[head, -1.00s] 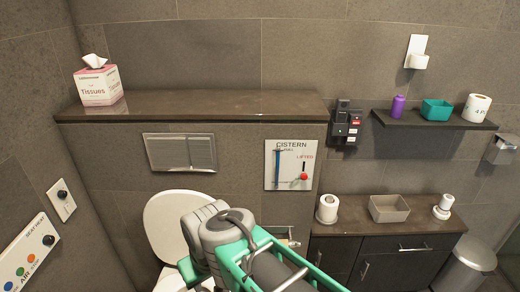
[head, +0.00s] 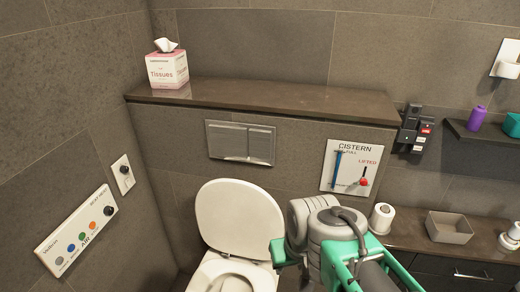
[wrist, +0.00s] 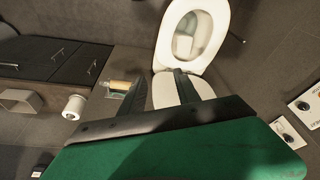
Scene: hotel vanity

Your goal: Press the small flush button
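The flush plate (head: 240,143) is a metallic rectangle on the wall above the toilet, below the brown ledge. It has two panels side by side. The narrower one, the small flush button (head: 261,145), is on the right, next to the wider panel (head: 228,142). My gripper (wrist: 160,77) shows in the wrist view with two dark fingers apart and nothing between them. It points down toward the toilet (wrist: 190,40). The flush plate is not visible in the wrist view. In the head view my arm is low, right of the toilet, and the fingers are hidden.
The toilet (head: 240,208) stands below the plate with its lid raised. A cistern panel (head: 350,168) with a red knob is right of the plate. A tissue box (head: 167,70) sits on the ledge (head: 270,97). A button panel (head: 78,235) is on the left wall. The wall before the plate is clear.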

